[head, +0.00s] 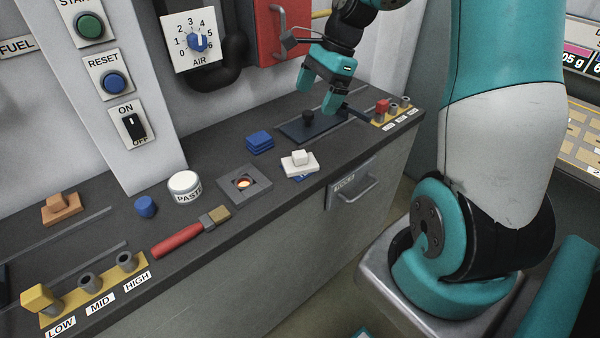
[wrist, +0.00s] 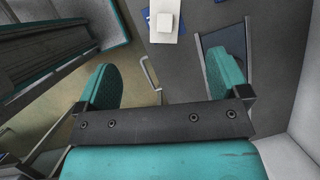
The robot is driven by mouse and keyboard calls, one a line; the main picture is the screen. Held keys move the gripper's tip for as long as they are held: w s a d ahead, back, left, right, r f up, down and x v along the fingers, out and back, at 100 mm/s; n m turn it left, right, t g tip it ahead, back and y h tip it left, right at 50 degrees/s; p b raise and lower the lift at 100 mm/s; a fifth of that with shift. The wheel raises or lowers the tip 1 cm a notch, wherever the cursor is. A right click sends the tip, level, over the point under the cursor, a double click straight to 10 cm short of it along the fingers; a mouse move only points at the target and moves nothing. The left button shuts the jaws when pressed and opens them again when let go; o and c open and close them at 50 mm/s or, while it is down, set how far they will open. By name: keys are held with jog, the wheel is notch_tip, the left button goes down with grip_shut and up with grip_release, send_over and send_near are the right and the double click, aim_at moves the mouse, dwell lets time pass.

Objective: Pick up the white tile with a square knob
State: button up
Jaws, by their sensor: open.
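The white tile (head: 299,167) with a square knob lies partly over a blue piece (head: 303,178) near the front edge of the grey counter, right of the square burner. It also shows at the top of the wrist view (wrist: 166,31), ahead of and between my fingers, clear of them. My gripper (head: 315,103) is open and empty. In the head view it hangs pointing down, above and behind the white tile, near the dark plate with a black knob. Its two teal fingers frame the wrist view (wrist: 164,78).
A blue tile stack (head: 260,142) lies behind and left of the white tile. The square burner (head: 244,184) glows orange. A dark plate (head: 311,127), pegs on a yellow strip (head: 393,114) and a red wall box (head: 277,30) are near my gripper. A drawer handle (head: 357,191) sticks out in front.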

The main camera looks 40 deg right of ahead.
aim_at(298, 154)
jog(key=f+m, duration=0.1)
jog(key=f, duration=0.3)
jog(key=w+f, duration=0.1)
jog(key=f, duration=0.3)
jog(key=a+f+m, duration=0.1)
jog(key=f, duration=0.3)
jog(key=shift+w+f+m, duration=0.3)
jog(key=shift+a+p+x, duration=0.25)
jog(key=shift+p+x, duration=0.1)
jog(key=shift+x, duration=1.1)
jog(key=shift+a+p+x, duration=0.2)
jog(key=shift+p+x, duration=0.15)
jog(key=shift+x, duration=1.1)
jog(key=shift+r, duration=0.25)
jog(key=c, duration=1.1)
jog(key=shift+r, duration=0.1)
jog(key=shift+c, duration=0.2)
